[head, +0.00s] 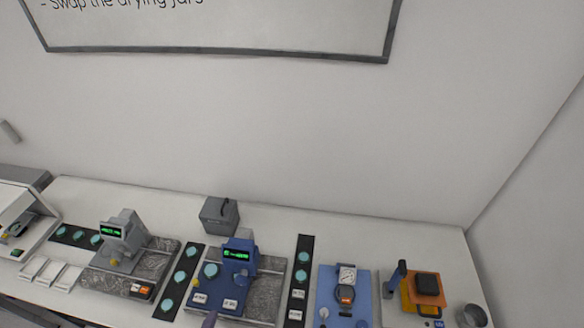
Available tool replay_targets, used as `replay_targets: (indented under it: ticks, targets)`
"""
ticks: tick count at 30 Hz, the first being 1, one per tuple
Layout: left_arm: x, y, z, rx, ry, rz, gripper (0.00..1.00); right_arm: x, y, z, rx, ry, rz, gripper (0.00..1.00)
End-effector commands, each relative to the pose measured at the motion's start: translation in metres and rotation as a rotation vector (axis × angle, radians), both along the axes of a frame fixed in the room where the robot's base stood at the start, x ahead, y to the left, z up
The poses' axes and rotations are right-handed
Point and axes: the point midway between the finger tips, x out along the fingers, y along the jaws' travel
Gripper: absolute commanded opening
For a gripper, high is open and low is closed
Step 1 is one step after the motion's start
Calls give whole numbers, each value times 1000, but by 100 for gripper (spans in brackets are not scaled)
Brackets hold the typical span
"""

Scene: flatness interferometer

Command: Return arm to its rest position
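Neither of my grippers shows in the head view, and no part of my arms can be made out for sure. A blue instrument (238,276) with a lit green display stands on a grey speckled plate (272,291) in the middle of the bench. A grey instrument (122,240), also with a green display, stands on a similar plate to its left. A small greyish-purple piece (208,320) pokes up at the bottom edge in front of the blue instrument; I cannot tell what it belongs to.
The white bench (345,229) runs along the wall. Dark strips with teal discs (180,277) lie between the instruments. A grey box (219,215) stands behind. A blue mat with a dial gauge (347,275), an orange-and-black device (427,287) and a grey cup (471,315) are right.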

Motion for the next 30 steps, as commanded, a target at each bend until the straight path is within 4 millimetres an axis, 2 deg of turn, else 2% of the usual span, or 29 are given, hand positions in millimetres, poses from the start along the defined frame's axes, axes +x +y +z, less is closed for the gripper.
replay_targets:
  ticks: [1,3,9,12,19,23,30]
  targets:
    - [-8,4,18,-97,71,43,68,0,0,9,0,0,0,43]
    - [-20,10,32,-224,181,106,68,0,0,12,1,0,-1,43]
    - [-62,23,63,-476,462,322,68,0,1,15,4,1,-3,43]
    - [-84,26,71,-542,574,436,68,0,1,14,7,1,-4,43]
    - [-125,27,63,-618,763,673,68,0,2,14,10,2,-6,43]
    - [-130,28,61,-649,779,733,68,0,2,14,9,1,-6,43]
    - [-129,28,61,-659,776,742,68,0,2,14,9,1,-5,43]
